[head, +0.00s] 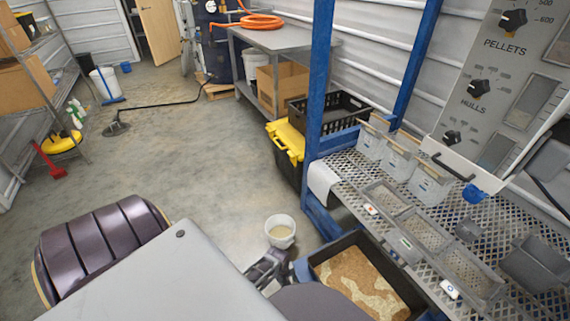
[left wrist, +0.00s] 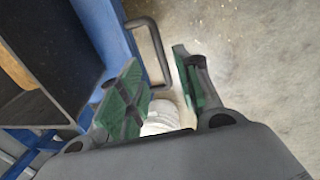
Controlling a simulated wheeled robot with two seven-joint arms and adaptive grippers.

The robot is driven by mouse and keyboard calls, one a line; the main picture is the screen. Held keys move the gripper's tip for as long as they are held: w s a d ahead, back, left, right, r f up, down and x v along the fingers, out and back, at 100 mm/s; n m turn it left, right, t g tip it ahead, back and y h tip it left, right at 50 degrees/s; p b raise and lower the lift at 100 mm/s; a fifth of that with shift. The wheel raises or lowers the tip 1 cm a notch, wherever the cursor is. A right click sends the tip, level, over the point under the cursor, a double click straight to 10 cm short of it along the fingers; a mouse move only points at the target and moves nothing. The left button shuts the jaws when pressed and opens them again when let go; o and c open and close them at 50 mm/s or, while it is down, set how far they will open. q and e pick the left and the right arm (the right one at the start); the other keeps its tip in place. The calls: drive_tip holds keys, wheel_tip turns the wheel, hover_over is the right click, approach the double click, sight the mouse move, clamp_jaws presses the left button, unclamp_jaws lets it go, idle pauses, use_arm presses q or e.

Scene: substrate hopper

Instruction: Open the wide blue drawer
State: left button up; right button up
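The wide blue drawer shows its blue front (head: 303,270) at the bottom of the head view, low on the blue rack. Its black inside holds brown and pale substrate (head: 360,280) and is seen from above, so the drawer stands at least partly out. In the left wrist view, the blue front (left wrist: 108,38) carries a dark bar handle (left wrist: 153,48). My left gripper (head: 268,270) is at the front's outer side. Its green-padded fingers (left wrist: 160,85) are apart, with the handle's near end in or just beyond the gap; contact is unclear. My right gripper is not in view.
A white bucket (head: 280,231) stands on the floor close to my left gripper. The mesh shelf (head: 340,173) with grey trays and bins lies above and right. A yellow-lidded box (head: 288,140) stands behind the rack post. The concrete floor (head: 190,160) to the left is mostly clear.

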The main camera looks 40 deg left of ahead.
use_arm(q)
drive_tip(key=shift+s+a+r, duration=0.1)
drive_tip(key=shift+s+r, duration=0.15)
drive_tip(key=shift+r, duration=0.95)
drive_tip(key=shift+s+r, duration=0.2)
drive_tip(key=shift+r, duration=0.95)
drive_tip(key=shift+r, duration=0.1)
